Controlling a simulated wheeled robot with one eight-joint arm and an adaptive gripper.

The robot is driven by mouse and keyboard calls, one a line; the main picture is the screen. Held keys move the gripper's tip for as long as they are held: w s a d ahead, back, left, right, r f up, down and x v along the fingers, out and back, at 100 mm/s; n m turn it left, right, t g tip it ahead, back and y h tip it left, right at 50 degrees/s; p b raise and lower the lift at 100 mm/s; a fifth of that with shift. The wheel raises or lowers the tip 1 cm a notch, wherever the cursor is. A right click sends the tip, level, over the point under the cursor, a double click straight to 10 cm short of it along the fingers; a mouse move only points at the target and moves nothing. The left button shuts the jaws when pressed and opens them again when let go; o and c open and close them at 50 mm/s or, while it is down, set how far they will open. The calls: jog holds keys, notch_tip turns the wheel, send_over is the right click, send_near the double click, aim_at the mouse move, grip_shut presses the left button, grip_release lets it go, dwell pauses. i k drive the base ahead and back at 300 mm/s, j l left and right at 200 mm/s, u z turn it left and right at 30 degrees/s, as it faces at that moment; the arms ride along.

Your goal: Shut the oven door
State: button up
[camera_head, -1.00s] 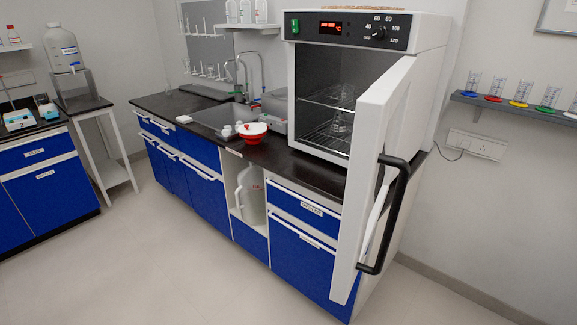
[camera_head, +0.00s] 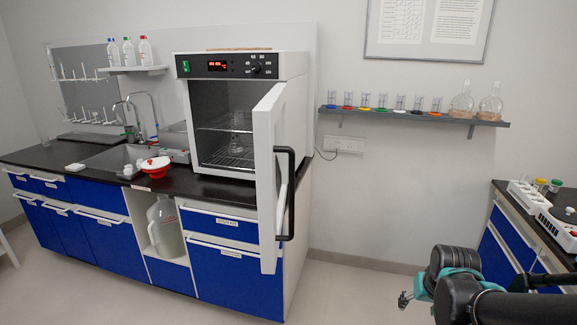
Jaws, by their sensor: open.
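The white oven (camera_head: 290,72) stands on the right end of the black counter, with its lit red display and dial on top. Its door (camera_head: 265,190) is wide open, swung out toward me from the right side, with a black bar handle (camera_head: 291,195) on its outer face.
The counter (camera_head: 95,182) with blue drawers carries a red bowl (camera_head: 156,168) left of the oven. A wall shelf (camera_head: 400,115) holds glassware. Another bench (camera_head: 515,235) stands at the right. The floor between the door and my arm is free.

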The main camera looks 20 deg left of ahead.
aim_at(272, 149)
jog(key=u, duration=1)
